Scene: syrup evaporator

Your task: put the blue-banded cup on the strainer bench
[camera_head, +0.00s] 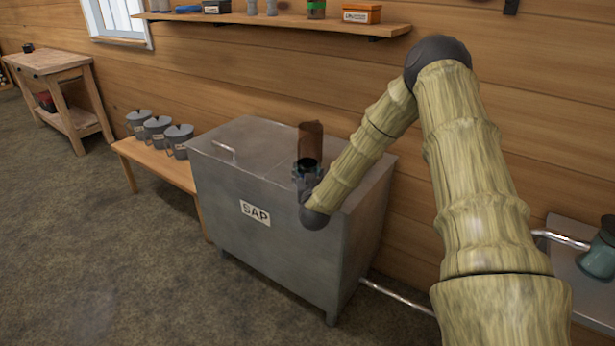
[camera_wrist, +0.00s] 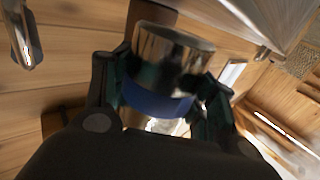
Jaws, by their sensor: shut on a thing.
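My gripper (camera_head: 308,170) is above the top of the grey SAP tank in the head view. In the wrist view, my gripper (camera_wrist: 160,92) is shut on the blue-banded cup (camera_wrist: 157,102), with one finger on each side. The cup is shiny metal with a wide blue band between the fingers. In the head view a brown upright cylinder shows just above the fingers; I cannot tell whether it is the cup. No bench is labelled as the strainer bench. A low wooden bench (camera_head: 150,160) and a wooden table (camera_head: 48,62) stand to the left.
The SAP tank (camera_head: 270,230) stands against the plank wall, with a handle on its lid. Several lidded grey pails (camera_head: 157,129) stand on the low bench. A wall shelf (camera_head: 270,18) holds small containers. A pipe (camera_head: 395,297) runs right from the tank. The left floor is clear.

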